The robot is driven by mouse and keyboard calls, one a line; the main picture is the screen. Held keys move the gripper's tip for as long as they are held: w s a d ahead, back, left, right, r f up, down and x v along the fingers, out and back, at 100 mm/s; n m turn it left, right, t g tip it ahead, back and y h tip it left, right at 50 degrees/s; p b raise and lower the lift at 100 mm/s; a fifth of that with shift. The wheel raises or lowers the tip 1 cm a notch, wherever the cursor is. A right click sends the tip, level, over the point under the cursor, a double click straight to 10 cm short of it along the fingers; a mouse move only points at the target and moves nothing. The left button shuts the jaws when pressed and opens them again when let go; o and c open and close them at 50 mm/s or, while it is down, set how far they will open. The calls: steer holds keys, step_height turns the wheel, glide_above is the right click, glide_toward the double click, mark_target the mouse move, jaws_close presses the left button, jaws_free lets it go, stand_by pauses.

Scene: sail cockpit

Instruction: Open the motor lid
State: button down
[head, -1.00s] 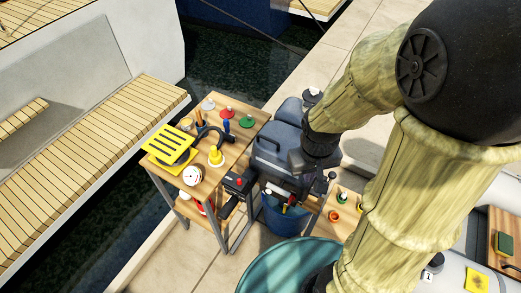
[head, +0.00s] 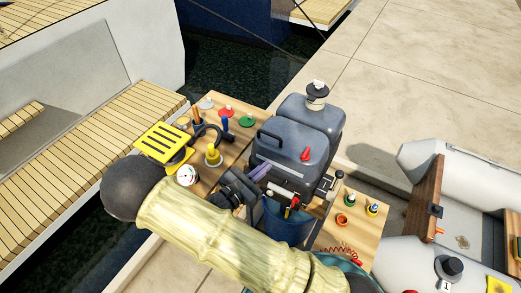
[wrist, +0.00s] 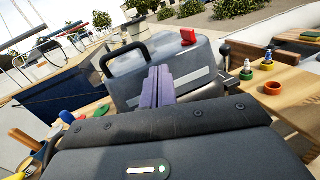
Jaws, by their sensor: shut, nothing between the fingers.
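The grey motor (head: 290,160) stands among the wooden benches, and its lid looks closed. The lid has a black bar handle (head: 268,136) on its left side and a red latch or knob (head: 306,153) on top. In the wrist view the handle (wrist: 118,60) arches at the left of the lid (wrist: 175,65), and the red piece (wrist: 188,36) sits at its top right. My gripper (head: 266,168) has purple fingers pressed together, empty, at the near side of the lid. In the wrist view the fingers (wrist: 158,75) point at the lid face, right of the handle. Whether they touch it is unclear.
A left bench (head: 237,150) carries a yellow slotted piece (head: 166,143), a yellow bottle (head: 213,156) and coloured discs. A blue bucket (head: 284,226) stands below the motor. A right bench (head: 350,235) holds small bottles. An inflatable boat (head: 480,165) lies at the right.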

mark_target(261, 149)
steer(key=a+n+t+y, duration=0.1)
steer(key=a+f+n+t+y, duration=0.1)
steer(key=a+t, duration=0.1)
steer(key=w+a+n+t, duration=0.1)
steer(key=a+n, duration=0.1)
steer(key=shift+a+f+t+y, duration=0.15)
steer(key=shift+a+t+y, duration=0.15)
steer(key=shift+y, duration=0.1)
steer(key=shift+d, duration=0.1)
steer(key=p+x, duration=0.2)
steer(key=x, duration=0.7)
steer(key=shift+d, duration=0.2)
steer(key=shift+w+d, duration=0.1)
steer(key=shift+w, duration=0.25)
steer(key=shift+r+p, duration=0.25)
steer(key=shift+p, duration=0.2)
